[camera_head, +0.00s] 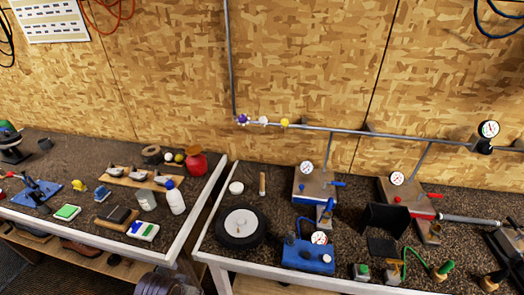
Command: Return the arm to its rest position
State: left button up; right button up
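Neither of my grippers shows in the head view, and no arm of mine can be made out with certainty. Two workbenches stand along a wooden panel wall, the left bench (100,242) and the right bench (205,243). A wooden rack (122,180) with several metal club heads lies on the left bench. A grey metal shaft (470,219) points right from a stand on the right bench.
The left bench carries a red jar (196,163), a white bottle (175,199) and a blue mat (37,193). The right bench carries a black wheel (241,246), a blue gauge box (307,257) and gauge stands. A pipe (350,131) runs along the wall.

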pick_arm(q)
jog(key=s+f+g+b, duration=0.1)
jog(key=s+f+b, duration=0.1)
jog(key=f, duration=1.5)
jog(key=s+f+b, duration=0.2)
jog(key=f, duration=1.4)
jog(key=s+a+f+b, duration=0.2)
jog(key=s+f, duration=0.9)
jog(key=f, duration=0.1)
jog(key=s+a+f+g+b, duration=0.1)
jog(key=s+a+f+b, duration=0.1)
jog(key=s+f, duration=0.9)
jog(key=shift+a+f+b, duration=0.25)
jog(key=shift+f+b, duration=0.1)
jog(key=shift+b, duration=0.15)
